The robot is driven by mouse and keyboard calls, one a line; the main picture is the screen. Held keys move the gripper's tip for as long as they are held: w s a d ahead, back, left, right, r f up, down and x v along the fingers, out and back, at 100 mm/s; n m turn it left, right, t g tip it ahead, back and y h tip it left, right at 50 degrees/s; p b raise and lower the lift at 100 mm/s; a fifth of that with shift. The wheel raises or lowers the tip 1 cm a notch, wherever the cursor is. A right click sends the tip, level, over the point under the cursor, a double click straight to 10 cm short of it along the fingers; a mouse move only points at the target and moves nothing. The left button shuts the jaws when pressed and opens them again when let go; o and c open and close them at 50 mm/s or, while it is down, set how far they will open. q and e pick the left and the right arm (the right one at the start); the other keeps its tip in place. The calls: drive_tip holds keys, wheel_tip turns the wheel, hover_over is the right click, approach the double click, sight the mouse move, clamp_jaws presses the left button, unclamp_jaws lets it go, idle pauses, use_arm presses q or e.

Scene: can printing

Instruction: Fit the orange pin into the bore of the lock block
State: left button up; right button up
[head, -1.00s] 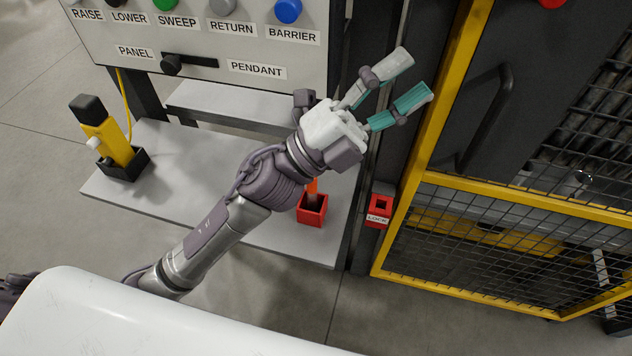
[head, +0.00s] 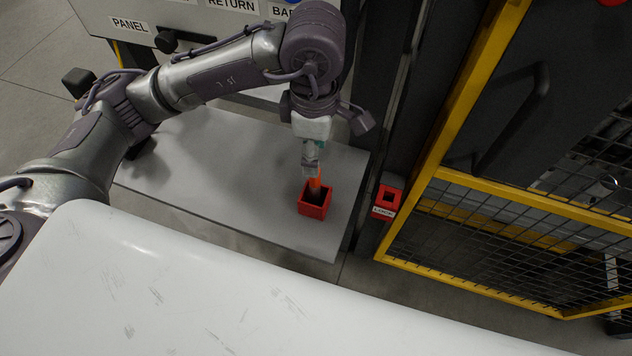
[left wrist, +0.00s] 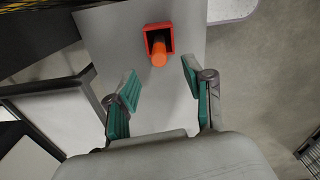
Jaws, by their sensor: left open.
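The orange pin (head: 315,186) stands in a red open-topped holder (head: 314,209) on the grey shelf. In the left wrist view the pin (left wrist: 159,54) rises from the red holder (left wrist: 159,32), ahead of the fingers. My left gripper (head: 311,166) is just above and behind the pin, pointing down. In the left wrist view its teal-padded fingers (left wrist: 157,88) are spread, with nothing between them. The red lock block (head: 387,200), labelled LOCK with a square bore on top, is fixed to the dark post right of the holder. My right gripper is not in view.
The grey shelf (head: 240,170) is clear left of the holder. A control panel (head: 190,20) stands above it. A yellow-framed mesh gate (head: 470,178) is at the right.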

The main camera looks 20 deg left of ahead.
sight(315, 184)
use_arm(q)
wheel_tip(315, 184, down, 6)
drive_tip(key=shift+p, duration=0.4)
drive_tip(key=shift+f+p, duration=0.3)
drive_tip(key=shift+f, duration=0.05)
wheel_tip(315, 184, down, 4)
drive_tip(key=shift+r+p, duration=0.2)
drive_tip(key=shift+p, duration=0.5)
drive_tip(key=shift+f, duration=0.45)
drive_tip(key=shift+c, duration=0.2)
drive_tip(key=shift+w, duration=0.1)
clamp_jaws()
